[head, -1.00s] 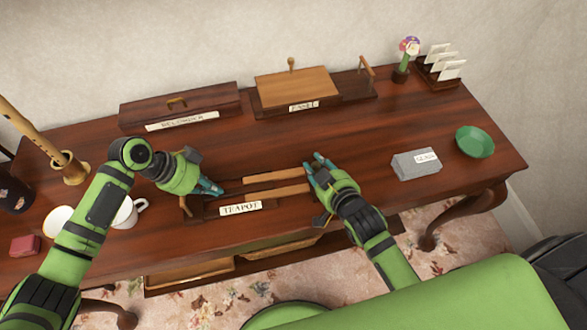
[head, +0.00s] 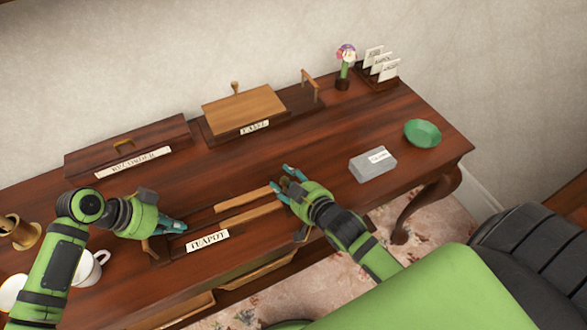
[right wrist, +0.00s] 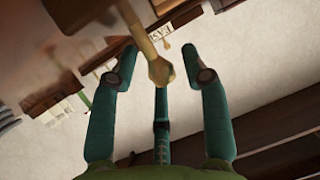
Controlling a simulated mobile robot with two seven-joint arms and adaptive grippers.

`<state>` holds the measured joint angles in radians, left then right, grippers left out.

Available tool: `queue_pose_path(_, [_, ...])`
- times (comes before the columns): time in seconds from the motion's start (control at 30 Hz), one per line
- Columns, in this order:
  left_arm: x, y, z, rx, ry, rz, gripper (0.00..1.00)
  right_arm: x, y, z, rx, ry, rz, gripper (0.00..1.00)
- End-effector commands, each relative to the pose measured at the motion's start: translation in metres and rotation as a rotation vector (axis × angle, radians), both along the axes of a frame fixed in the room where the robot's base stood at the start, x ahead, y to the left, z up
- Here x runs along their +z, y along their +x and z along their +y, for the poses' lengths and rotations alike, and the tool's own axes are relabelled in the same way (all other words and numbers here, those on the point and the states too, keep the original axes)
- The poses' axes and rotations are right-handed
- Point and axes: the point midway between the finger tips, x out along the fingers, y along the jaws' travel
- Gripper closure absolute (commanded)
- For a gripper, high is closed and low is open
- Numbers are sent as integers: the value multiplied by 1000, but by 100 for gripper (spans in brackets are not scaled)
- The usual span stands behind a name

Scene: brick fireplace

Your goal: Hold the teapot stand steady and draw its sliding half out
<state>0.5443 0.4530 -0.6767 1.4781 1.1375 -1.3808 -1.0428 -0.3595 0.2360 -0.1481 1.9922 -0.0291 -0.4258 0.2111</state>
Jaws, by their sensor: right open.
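The teapot stand (head: 174,248) is a low dark wooden base labelled TEAPOT, with two lighter wooden rails (head: 250,213) running towards the right. It lies near the table's front edge in the head view. My left gripper (head: 174,227) is at the stand's left end, its fingers low beside the base; whether they close on it cannot be told. My right gripper (head: 287,178) is at the right end of the rails and hides that end. In the right wrist view its fingers (right wrist: 160,75) are spread apart on either side of a pale wooden knobbed post (right wrist: 158,65), with no clear contact.
A grey labelled block (head: 372,166), green bowl (head: 422,133), flower (head: 345,65) and card rack (head: 378,72) are right. White cups (head: 90,268) are left. The table middle is clear.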

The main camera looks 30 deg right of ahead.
Motion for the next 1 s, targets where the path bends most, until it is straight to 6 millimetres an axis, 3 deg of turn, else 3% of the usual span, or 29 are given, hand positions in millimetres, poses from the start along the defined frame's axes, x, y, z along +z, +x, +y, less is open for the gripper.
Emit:
queue_pose_path(0.5, [-1,0,1,0,2,1,100,36,-87,-13,-1,-2,2,53])
queue_pose_path(0.7, [-1,0,0,0,2,1,100,43,-102,-16,-1,-1,0,53])
queue_pose_path(1.0, [-1,0,0,0,1,1,100,44,-105,-16,-1,-1,-2,53])
